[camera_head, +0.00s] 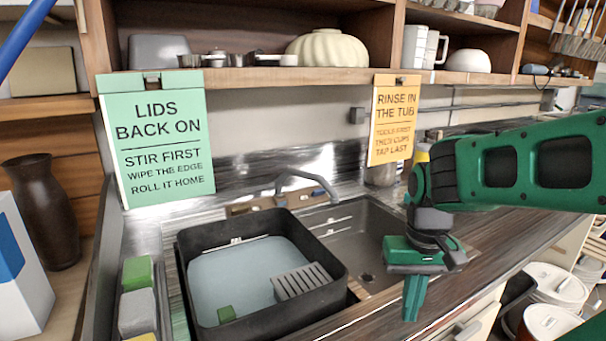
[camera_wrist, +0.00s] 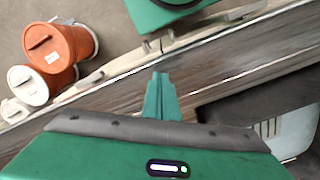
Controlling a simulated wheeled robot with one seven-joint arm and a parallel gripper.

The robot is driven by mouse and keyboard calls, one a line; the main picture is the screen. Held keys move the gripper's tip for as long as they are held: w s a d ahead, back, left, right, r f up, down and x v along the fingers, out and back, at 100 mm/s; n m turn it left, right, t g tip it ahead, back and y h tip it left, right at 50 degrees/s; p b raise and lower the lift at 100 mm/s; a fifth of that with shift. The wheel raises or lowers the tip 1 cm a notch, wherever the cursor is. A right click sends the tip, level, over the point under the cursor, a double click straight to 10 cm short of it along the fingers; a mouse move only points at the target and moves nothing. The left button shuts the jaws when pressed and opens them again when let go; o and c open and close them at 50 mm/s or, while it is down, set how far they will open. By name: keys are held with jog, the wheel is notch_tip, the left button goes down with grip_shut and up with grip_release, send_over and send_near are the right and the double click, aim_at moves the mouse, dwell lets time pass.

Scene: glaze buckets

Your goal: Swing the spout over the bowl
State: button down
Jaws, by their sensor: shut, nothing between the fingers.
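The grey metal spout (camera_head: 310,178) rises behind the sink and reaches to the right. Its tip appears near the back of the bare steel sink bowl (camera_head: 372,240), which has a drain; I cannot tell exactly how far over the bowl it reaches. A black tub (camera_head: 335,303) stands left of the bowl. My green gripper (camera_head: 410,308) is shut and empty, pointing down in front of the bowl's right side, well apart from the spout. In the wrist view the closed fingers (camera_wrist: 160,85) show over the counter edge; the spout is not visible there.
The tub holds pale water, a grey ribbed block (camera_head: 302,281) and a green piece. Sponges (camera_head: 137,312) stand left of it. Signs (camera_head: 160,140) hang from the shelf behind. Orange (camera_wrist: 65,45) and white lidded buckets stand below the counter (camera_head: 490,245). The counter to the right looks clear.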

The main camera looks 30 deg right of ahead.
jog(key=w+r, duration=0.1)
jog(key=w+d+r+n, duration=0.1)
jog(key=r, duration=0.1)
jog(key=shift+d+t+h, duration=0.15)
jog(key=shift+t+h, duration=0.15)
jog(key=shift+h, duration=0.1)
jog(key=w+d+r+n, duration=0.1)
jog(key=w+r, duration=0.2)
jog(key=w, duration=0.3)
jog(key=n+t+h, duration=0.2)
jog(key=n+t, duration=0.4)
jog(key=n, duration=0.3)
send_near(304, 172)
jog(key=s+a+r, duration=0.3)
jog(key=s+a, duration=0.2)
jog(key=s, duration=0.1)
jog(key=x, duration=0.4)
jog(key=d+x, duration=0.1)
jog(key=x, duration=0.3)
jog(key=d+x, duration=0.1)
jog(key=x, duration=0.3)
jog(key=shift+r, duration=0.35)
jog(key=shift+w+d+f, duration=0.1)
jog(key=shift+w+d, duration=0.3)
jog(key=shift+d, duration=0.15)
